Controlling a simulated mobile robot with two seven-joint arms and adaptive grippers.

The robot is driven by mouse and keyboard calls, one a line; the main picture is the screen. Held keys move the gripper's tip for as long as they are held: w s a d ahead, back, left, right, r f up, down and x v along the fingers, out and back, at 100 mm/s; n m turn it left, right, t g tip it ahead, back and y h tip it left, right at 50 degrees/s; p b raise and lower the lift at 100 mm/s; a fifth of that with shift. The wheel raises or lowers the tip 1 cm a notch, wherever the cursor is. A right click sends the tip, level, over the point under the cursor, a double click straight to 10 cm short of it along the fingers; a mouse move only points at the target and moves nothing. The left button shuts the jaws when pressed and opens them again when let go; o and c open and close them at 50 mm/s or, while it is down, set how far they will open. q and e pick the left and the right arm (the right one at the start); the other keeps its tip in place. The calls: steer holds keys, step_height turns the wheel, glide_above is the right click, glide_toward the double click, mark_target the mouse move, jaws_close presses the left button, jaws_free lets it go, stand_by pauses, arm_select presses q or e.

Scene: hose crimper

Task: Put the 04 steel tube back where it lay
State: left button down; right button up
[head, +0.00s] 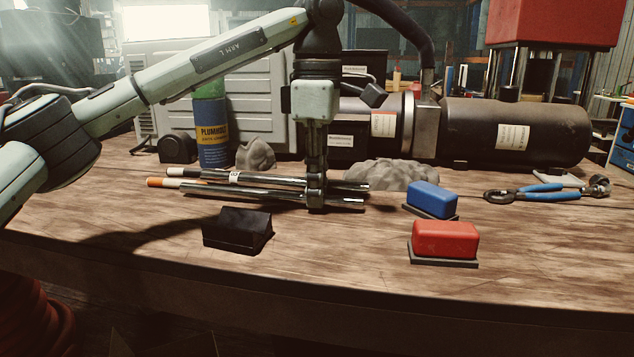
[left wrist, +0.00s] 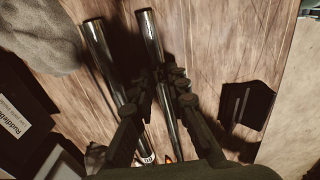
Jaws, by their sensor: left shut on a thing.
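Two shiny steel tubes lie side by side, running left to right, in the head view. The front tube (head: 255,195) has an orange left end. The rear tube (head: 270,179) has a white left end and a small white label whose number I cannot read surely. My left gripper (head: 316,200) points down and is shut on the front, orange-ended tube, right of its middle. In the left wrist view this tube (left wrist: 150,40) runs between my fingers (left wrist: 168,85); the rear tube (left wrist: 104,55) is beside them. I cannot tell whether the held tube touches the table. My right gripper is not in view.
A black block (head: 237,230) stands in front of the tubes. Blue (head: 432,198) and red (head: 445,238) blocks sit to the right, with a grey lump (head: 392,175) behind. A blue-green can (head: 212,130) stands at back left. Blue-handled pliers (head: 545,191) lie far right. The front table strip is mostly clear.

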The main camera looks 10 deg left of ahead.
arm_select(q)
steer(key=shift+f, duration=0.2)
stand_by(0.6)
steer(key=c, duration=1.4)
jaws_free()
